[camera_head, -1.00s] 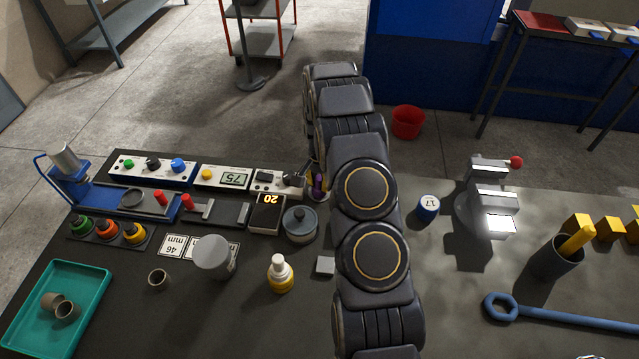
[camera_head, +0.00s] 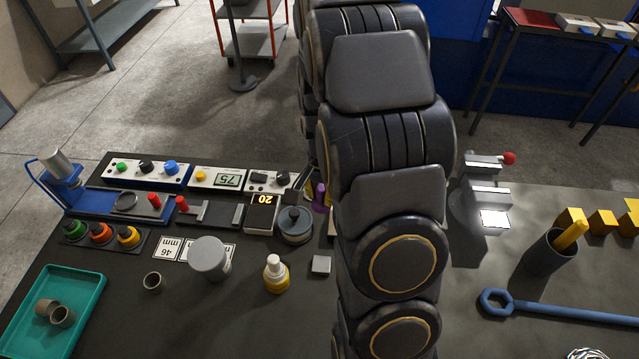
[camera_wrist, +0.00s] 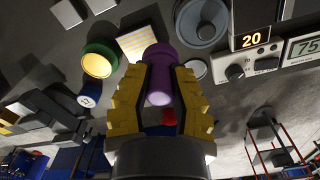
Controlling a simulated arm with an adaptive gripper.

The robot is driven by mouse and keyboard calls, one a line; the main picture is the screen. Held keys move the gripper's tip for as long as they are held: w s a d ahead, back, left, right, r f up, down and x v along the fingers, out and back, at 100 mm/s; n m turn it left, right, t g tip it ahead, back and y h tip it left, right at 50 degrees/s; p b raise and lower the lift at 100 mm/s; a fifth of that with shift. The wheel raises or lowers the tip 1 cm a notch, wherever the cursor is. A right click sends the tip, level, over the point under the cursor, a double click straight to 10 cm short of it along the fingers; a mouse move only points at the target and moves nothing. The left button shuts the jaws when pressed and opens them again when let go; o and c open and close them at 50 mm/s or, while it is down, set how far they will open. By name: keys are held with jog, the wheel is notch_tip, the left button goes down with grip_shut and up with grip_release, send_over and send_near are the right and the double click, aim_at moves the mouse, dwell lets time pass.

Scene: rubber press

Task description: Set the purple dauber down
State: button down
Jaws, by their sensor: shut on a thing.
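The purple dauber (camera_wrist: 159,62) is between the yellow fingers of my gripper (camera_wrist: 156,85) in the wrist view, and the fingers are shut on it. In the head view a small part of the purple dauber (camera_head: 319,196) shows just left of my arm, right of the grey lidded pot (camera_head: 296,226). My gripper is mostly hidden behind my arm there. In the wrist view a striped pad (camera_wrist: 136,43) lies close to the dauber's far end. I cannot tell whether the dauber touches a surface.
A green-and-yellow round item (camera_wrist: 100,58) and a blue-capped tin (camera_wrist: 88,98) stand near the dauber. A pale round disc (camera_wrist: 196,70) is on its other side. A small grey block (camera_head: 321,264) and yellow bottle (camera_head: 277,276) stand nearer. Displays (camera_head: 262,208) stand left.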

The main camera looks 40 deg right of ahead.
jog(key=shift+s+r, duration=0.1)
jog(key=shift+s, duration=0.35)
jog(key=s+d, duration=0.7)
jog(key=s, duration=0.1)
jog(key=w+d+f, duration=0.2)
jog(key=d, duration=0.1)
jog(key=w+d+f, duration=0.3)
jog(key=d, duration=0.1)
jog(key=w+d+f, duration=0.2)
jog(key=d+f, duration=0.1)
jog(key=d, duration=0.1)
jog(key=shift+w+f, duration=0.15)
jog(key=shift+f, duration=0.05)
jog(key=shift+w+d+f, duration=0.25)
jog(key=shift+d, duration=0.1)
jog(key=shift+d+f, duration=0.1)
jog(key=shift+f, duration=0.15)
jog(key=shift+w+f, duration=0.1)
jog(key=shift+f, duration=1.4)
jog(key=shift+f, duration=0.15)
